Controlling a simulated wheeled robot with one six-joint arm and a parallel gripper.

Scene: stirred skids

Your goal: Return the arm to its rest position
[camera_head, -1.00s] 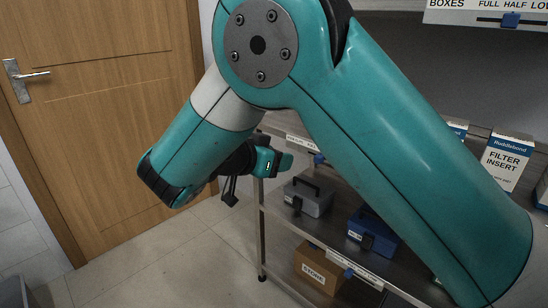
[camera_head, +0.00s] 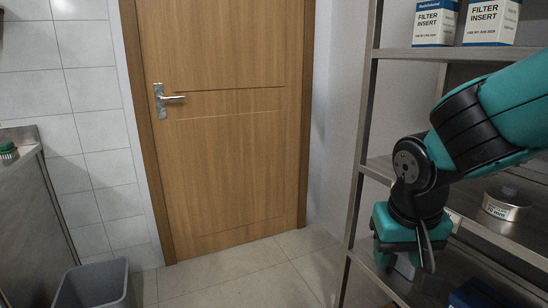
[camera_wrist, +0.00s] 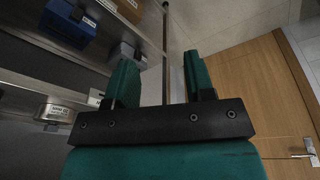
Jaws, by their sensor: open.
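My teal and black arm reaches in from the right edge of the head view, bent downward at the wrist. My gripper (camera_head: 427,262) hangs in front of the metal shelving, pointing down. In the wrist view my gripper (camera_wrist: 160,75) shows two teal fingers apart with nothing between them, so it is open and empty. Part of the arm lies outside the head view.
The metal shelving (camera_head: 361,140) on the right holds filter insert boxes (camera_head: 436,22) up high and a round tin (camera_head: 505,207) lower down. A closed wooden door (camera_head: 222,120) stands behind. A grey bin (camera_head: 95,285) is at lower left. Floor between is clear.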

